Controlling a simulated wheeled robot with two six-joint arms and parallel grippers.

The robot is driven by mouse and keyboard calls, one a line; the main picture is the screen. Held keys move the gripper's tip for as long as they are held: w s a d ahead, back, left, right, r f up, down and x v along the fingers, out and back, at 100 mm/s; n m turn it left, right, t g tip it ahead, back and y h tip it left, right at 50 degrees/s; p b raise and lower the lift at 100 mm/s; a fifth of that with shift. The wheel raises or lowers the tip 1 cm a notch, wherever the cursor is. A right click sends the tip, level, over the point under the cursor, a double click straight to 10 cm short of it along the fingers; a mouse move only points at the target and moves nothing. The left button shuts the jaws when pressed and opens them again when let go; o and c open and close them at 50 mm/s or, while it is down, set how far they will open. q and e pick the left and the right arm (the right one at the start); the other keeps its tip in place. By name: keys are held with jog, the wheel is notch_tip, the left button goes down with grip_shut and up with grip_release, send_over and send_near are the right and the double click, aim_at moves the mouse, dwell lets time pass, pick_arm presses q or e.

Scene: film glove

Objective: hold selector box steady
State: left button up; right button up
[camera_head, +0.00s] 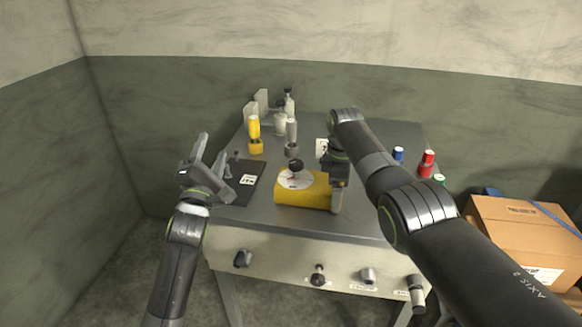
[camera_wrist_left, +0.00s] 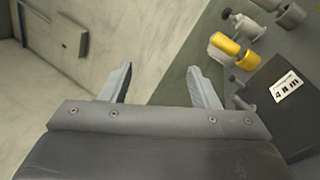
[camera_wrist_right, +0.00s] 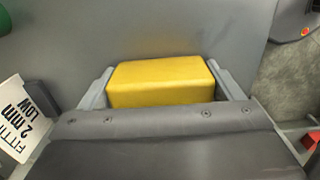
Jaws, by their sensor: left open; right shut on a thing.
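The selector box is a yellow block (camera_head: 290,192) with a round white dial and black knob (camera_head: 296,170) on top. It sits on the grey table in the middle of the head view. My right gripper (camera_head: 338,190) is shut on its right end; in the right wrist view the yellow box (camera_wrist_right: 160,84) lies between the two fingers (camera_wrist_right: 165,88). My left gripper (camera_head: 210,165) is open and empty, to the left of the box, above the table's left edge. In the left wrist view its fingers (camera_wrist_left: 160,85) are spread with nothing between them.
A black plate with a white label (camera_head: 247,180) lies left of the box. Yellow and grey cylinders (camera_head: 254,130) stand behind it. Blue, red (camera_head: 427,163) and green cylinders stand at the right. Knobs (camera_head: 318,275) line the table's front. A cardboard box (camera_head: 515,225) is at the far right.

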aim_at(290, 168)
pick_arm(q)
jog(key=f+n+g+h, duration=0.1)
jog(key=f, duration=0.1)
jog(key=w+d+f+n+g+h, duration=0.1)
jog(key=f+g+h, duration=0.1)
jog(key=w+d+f+n+g+h, duration=0.1)
jog(key=f+n+g, duration=0.1)
jog(key=shift+d+f, duration=0.1)
jog(key=shift+f, duration=0.3)
jog(key=d+g+h, duration=0.1)
jog(key=h, duration=0.1)
jog(key=s+d+f+g+h, duration=0.1)
jog(key=h, duration=0.1)
jog(key=shift+d, duration=0.35)
jog(key=s+d+g+h, duration=0.1)
jog(key=h, duration=0.1)
jog(key=s+d+g+h, duration=0.2)
jog(key=shift+r, duration=0.4)
jog(key=shift+s+d+r+m+g+h, duration=0.3)
jog(key=shift+s+d+r+g+h, duration=0.25)
jog(key=shift+h, duration=0.25)
jog(key=x, duration=1.1)
jog(key=shift+w+d+f, duration=0.15)
jog(key=shift+w+d, duration=0.05)
jog(key=shift+w, duration=0.15)
jog(key=c, duration=1)
